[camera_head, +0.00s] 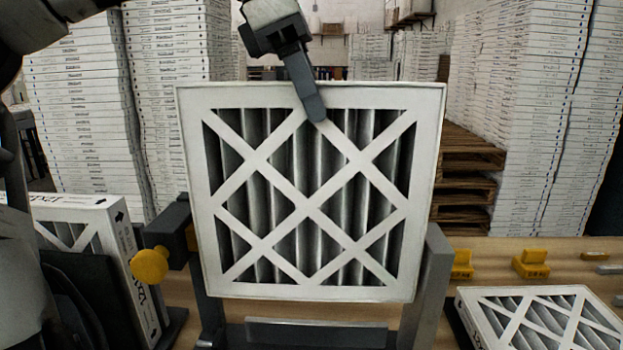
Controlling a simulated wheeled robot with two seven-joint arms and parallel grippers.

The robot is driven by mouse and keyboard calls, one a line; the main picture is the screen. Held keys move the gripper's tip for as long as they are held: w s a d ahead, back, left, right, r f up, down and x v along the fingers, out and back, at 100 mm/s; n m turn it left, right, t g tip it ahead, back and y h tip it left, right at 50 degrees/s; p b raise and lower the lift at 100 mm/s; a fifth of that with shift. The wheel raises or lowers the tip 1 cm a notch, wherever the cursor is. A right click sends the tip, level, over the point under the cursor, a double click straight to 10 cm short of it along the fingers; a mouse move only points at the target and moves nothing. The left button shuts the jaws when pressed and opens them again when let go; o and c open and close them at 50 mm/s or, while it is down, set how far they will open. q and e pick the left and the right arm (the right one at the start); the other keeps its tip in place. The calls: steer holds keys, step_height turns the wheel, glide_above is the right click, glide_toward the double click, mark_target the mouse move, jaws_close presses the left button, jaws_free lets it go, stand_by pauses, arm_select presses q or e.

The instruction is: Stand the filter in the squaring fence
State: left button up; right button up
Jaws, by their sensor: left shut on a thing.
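The filter (312,205) is a white square frame with a white lattice over grey pleats. It stands nearly upright, tilted slightly, facing me at the middle of the head view. My left gripper (312,105) comes down from above and is shut on its top edge, with one grey finger over the front face. The squaring fence shows as a grey right post (433,285), a left side with a yellow knob (150,265), and a low front bar (315,333). The filter is between the sides, its lower edge above the bar in the picture. I cannot tell whether it touches the fence. My right gripper is not in view.
Boxed filters (118,215) stand in a dark holder at the left. Another filter (545,318) lies flat at the right front. Yellow blocks (531,263) sit on the wooden table (575,250). Tall white stacks (535,110) and wooden pallets (465,170) stand behind.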

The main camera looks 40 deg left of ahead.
mark_target(311, 199)
arm_select(q)
step_height(311, 199, down, 9)
steer(key=shift+f, duration=0.2)
step_height(311, 199, down, 4)
steer(key=shift+r, duration=0.1)
